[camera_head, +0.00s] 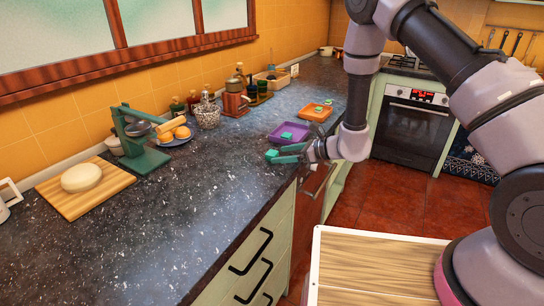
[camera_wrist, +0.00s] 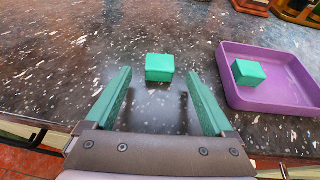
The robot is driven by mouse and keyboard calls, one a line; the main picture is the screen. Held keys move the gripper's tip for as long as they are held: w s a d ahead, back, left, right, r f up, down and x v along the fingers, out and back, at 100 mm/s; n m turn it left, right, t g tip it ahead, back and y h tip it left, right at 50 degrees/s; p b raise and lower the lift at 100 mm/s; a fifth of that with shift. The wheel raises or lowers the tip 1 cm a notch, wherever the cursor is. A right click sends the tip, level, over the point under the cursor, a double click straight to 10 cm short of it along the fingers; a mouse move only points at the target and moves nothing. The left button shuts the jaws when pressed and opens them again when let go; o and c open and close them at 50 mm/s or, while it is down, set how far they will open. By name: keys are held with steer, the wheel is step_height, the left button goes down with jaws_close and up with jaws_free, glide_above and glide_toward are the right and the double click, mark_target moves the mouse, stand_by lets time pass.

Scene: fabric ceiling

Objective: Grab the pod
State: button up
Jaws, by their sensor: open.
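A small green block (camera_wrist: 159,67), which I take to be the pod, lies on the dark speckled counter (camera_wrist: 60,60). In the wrist view it sits ahead of my gripper (camera_wrist: 159,76), roughly centred between the two green fingertips. The fingers are wide apart with nothing held. In the head view my gripper (camera_head: 279,154) is low over the counter near its front edge, with the block (camera_head: 271,154) at the fingertips. A second green block (camera_wrist: 248,72) lies in a purple tray (camera_wrist: 275,106) to the right in the wrist view.
An orange tray (camera_head: 313,113) with a small green item stands beyond the purple tray. Jars and bottles line the wall. A green press (camera_head: 137,145) and a board (camera_head: 108,191) with dough stand at left. The counter between is clear.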

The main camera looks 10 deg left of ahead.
steer(key=shift+x, duration=1.05)
jaws_close()
steer(key=shift+r, duration=0.1)
